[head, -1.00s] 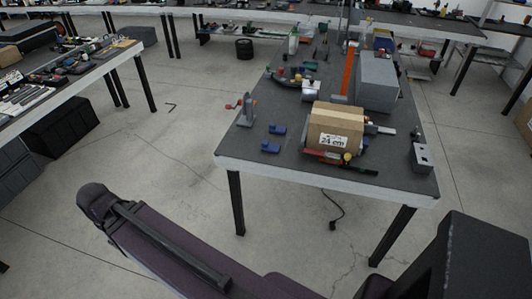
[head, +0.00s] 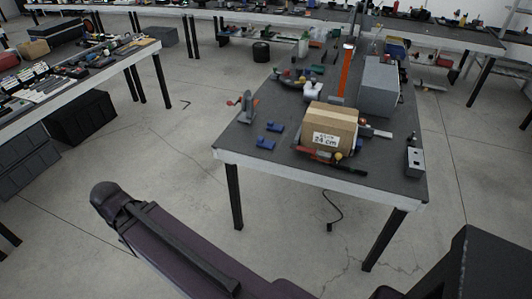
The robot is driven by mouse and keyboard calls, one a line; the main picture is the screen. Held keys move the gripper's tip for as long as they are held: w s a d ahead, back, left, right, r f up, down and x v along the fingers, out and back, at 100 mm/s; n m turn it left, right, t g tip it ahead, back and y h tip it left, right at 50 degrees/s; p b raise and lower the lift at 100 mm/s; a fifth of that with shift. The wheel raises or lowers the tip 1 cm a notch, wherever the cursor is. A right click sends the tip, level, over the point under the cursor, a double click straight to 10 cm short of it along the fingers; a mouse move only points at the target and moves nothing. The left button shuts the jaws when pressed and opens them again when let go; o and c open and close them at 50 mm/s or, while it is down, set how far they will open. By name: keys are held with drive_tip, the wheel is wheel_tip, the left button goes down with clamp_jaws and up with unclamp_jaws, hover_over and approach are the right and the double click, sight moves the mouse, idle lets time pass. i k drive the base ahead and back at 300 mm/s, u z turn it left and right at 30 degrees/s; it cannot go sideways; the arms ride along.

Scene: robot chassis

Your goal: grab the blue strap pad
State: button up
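Two small blue pieces lie on the dark top of the middle table, near its front left part. One blue piece (head: 273,127) is slightly farther back and the other blue piece (head: 266,143) is nearer the front edge. They look alike, and I cannot tell for certain that they are strap pads. Part of my dark purple arm crosses the bottom of the head view, well in front of the table and apart from the pieces. My gripper cannot be made out.
The middle table (head: 290,168) also holds a cardboard box (head: 328,121) marked 24 cm, a grey box (head: 379,86), and a small grey vise-like tool (head: 247,106). A cluttered table (head: 110,72) stands at left. Open floor (head: 185,145) lies between the tables.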

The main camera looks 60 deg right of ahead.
sight(261, 141)
drive_tip(key=k, duration=1.55)
drive_tip(key=z, duration=1.85)
drive_tip(key=i, duration=1)
drive_tip(key=u, duration=0.1)
